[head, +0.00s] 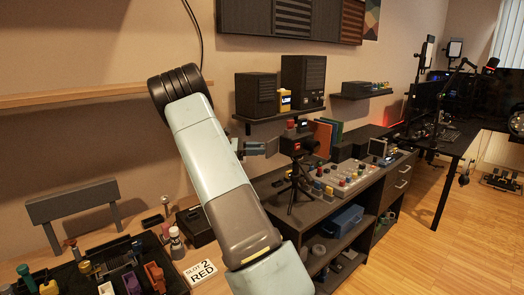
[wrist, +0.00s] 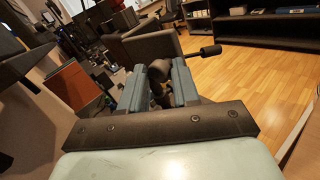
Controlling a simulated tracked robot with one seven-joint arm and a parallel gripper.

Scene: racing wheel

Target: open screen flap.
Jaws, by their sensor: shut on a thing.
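A small black camera (head: 297,145) stands on a black tripod (head: 298,185) at the near edge of the workbench. A dark flat panel (head: 272,147), seemingly its screen flap, sticks out from its left side towards my gripper (head: 254,148). My arm hides part of the gripper. In the wrist view my gripper (wrist: 158,88) has its two blue-grey fingers close around a dark rounded piece (wrist: 158,70). A dark block or panel (wrist: 150,46) lies just beyond the fingertips. I cannot tell exactly which part of the camera is gripped.
A mixing panel with coloured knobs (head: 345,178) covers the bench right of the tripod. A blue bin (head: 342,220) sits on the shelf below. Speakers (head: 303,80) stand on a wall shelf above. A sign reading "SLOT 2 RED" (head: 200,272) is at lower left. The wooden floor (head: 440,255) is clear on the right.

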